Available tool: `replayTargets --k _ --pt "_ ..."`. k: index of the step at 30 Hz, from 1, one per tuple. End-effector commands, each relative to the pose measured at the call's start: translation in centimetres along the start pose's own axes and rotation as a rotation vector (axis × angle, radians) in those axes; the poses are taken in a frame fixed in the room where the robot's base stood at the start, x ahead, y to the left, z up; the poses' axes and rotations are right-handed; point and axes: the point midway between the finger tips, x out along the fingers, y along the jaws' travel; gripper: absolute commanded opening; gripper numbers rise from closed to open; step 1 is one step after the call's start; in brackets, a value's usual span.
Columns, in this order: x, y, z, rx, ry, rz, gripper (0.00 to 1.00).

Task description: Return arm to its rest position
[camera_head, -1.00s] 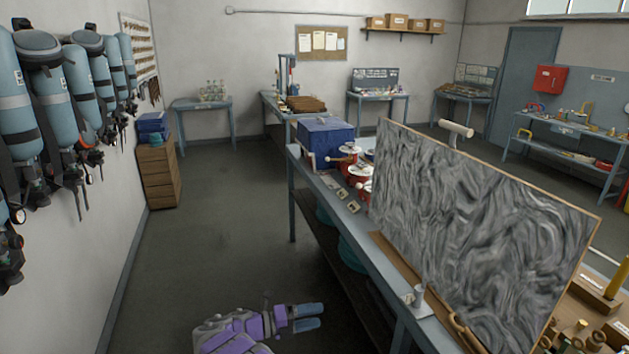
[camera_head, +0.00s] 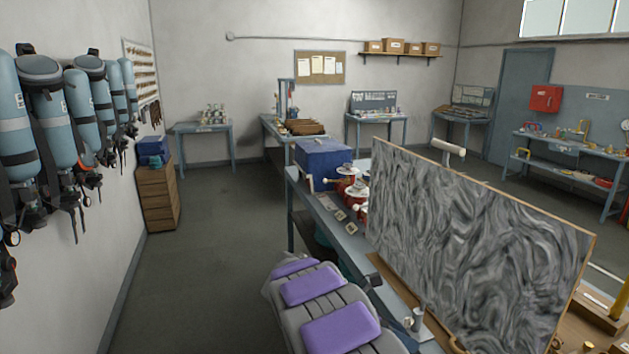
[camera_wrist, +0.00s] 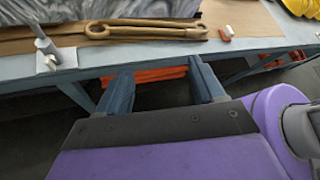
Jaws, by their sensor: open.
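My gripper (camera_wrist: 162,90) shows in the wrist view with its two blue-grey fingers spread apart and nothing between them. The fingers point toward the front edge of a blue-grey workbench (camera_wrist: 85,72), with dark floor and orange items below it. In the head view my purple and grey arm is folded low at the bottom centre, left of the workbench (camera_head: 400,300). The gripper itself cannot be made out in the head view.
A large grey swirl-patterned panel (camera_head: 470,240) stands on the bench. A tan wrench-like tool (camera_wrist: 145,28) lies near the bench edge. Breathing sets (camera_head: 60,130) hang on the left wall beside a wooden drawer unit (camera_head: 158,200). The floor (camera_head: 215,240) between is clear.

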Motion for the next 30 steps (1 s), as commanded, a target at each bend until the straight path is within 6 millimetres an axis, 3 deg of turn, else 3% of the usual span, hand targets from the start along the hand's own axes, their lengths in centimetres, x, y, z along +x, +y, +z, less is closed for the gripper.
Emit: replayTargets --k 4,13,20,30 --pt "1.4 -4.6 0.3 0.192 0.118 -0.017 0.68" --pt "3.3 -13.3 -1.7 0.579 0.360 -0.094 0.68" --pt "3.9 -19.4 -4.7 0.877 0.545 -0.190 0.68" --pt "3.0 -27.1 -11.0 1.300 0.803 -0.407 0.68"
